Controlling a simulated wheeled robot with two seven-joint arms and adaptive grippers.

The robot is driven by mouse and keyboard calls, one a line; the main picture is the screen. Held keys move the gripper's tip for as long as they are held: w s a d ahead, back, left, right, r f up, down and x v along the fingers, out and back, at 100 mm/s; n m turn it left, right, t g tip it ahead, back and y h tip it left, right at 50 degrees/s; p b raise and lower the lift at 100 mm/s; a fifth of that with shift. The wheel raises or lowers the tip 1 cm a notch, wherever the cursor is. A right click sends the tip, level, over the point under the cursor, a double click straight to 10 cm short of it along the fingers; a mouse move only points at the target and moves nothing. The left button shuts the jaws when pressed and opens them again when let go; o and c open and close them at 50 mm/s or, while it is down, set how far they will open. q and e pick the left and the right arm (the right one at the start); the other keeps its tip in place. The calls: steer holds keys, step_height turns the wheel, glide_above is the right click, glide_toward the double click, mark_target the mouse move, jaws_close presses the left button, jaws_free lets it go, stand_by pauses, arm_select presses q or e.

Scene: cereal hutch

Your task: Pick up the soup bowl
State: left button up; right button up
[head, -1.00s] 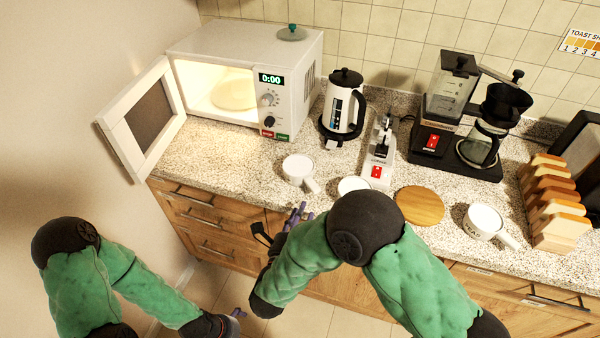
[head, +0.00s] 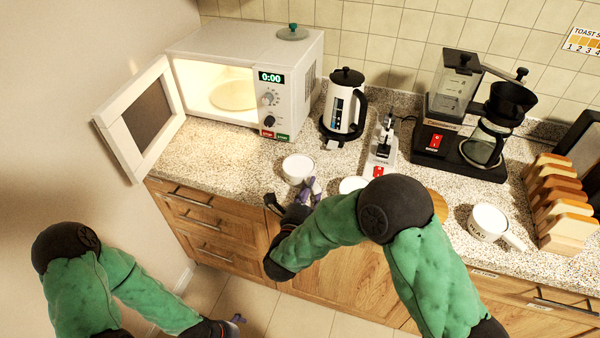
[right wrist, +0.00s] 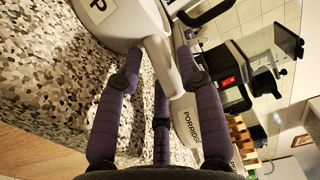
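The soup bowl (head: 297,168) is white and upright near the counter's front edge, below the microwave. In the right wrist view the bowl (right wrist: 103,22) shows part of a dark label ending in "P", and its handle (right wrist: 160,55) points toward my gripper. My right gripper (head: 308,190) is at the handle side of this bowl. In the right wrist view its purple fingers (right wrist: 158,68) are spread on either side of the handle, not closed on it. My left gripper (head: 239,319) is low at the left, away from the counter, and mostly hidden behind its wrist.
A bowl marked PORRIDGE (right wrist: 186,118) stands close beside the right gripper; it is partly hidden by my arm in the head view (head: 352,184). The open microwave door (head: 140,118) juts out at left. Another handled bowl (head: 488,222) stands right.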

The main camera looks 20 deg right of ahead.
steer(key=shift+c, duration=0.3)
jaws_close()
steer(key=shift+r, duration=0.1)
